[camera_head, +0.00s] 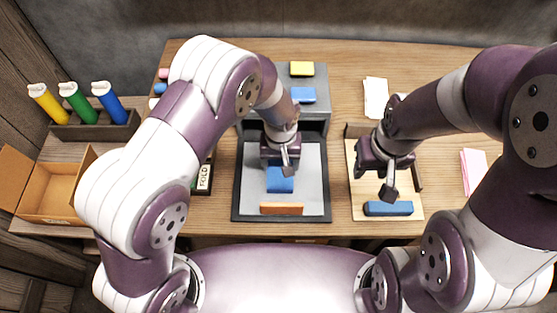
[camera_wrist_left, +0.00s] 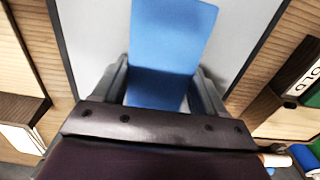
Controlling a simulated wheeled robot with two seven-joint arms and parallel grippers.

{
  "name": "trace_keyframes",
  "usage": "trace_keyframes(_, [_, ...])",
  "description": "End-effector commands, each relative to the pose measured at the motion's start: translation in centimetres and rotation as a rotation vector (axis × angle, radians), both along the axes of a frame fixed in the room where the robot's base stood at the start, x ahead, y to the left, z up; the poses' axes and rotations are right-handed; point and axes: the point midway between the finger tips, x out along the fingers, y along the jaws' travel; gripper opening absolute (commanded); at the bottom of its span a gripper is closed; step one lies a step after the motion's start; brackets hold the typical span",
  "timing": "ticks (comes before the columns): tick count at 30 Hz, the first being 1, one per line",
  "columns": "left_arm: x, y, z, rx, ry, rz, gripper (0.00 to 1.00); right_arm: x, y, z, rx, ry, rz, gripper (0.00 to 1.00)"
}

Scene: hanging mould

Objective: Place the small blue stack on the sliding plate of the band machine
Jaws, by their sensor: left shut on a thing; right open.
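The small blue stack (camera_head: 280,181) is over the grey sliding plate (camera_head: 311,178) of the band machine (camera_head: 313,114). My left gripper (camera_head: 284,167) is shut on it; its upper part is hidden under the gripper. In the left wrist view the blue stack (camera_wrist_left: 168,50) sits between the two fingers (camera_wrist_left: 163,92), with the grey plate (camera_wrist_left: 95,35) behind it. I cannot tell whether the stack touches the plate. My right gripper (camera_head: 389,187) is open and empty above the wooden board (camera_head: 362,201), just behind a long blue block (camera_head: 388,208).
An orange bar (camera_head: 281,208) lies across the plate's front. A yellow block (camera_head: 301,68) and a blue block (camera_head: 303,94) sit on the machine's top. Bottles in a rack (camera_head: 95,130) and an open cardboard box (camera_head: 48,190) stand left. White paper (camera_head: 375,97) and pink paper (camera_head: 473,165) lie right.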

Motion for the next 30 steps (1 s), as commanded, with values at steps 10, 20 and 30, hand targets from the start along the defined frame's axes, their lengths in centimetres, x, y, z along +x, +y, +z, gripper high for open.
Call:
trace_keyframes(10, [0.0, 0.0, -0.2, 0.0, 0.0, 0.0, 0.97, 0.0, 0.0, -0.1, 0.0, 0.001, 0.0, 0.43])
trace_keyframes(20, [0.1, -0.1, 4.4, -0.003, -0.006, 0.0, 0.97, 0.0, 0.0, -0.4, 0.0, 0.001, 0.0, 0.43])
trace_keyframes(30, [0.0, 0.0, 11.6, -0.001, -0.001, 0.0, 0.97, 0.0, 0.0, -0.9, 0.0, 0.001, 0.0, 0.43])
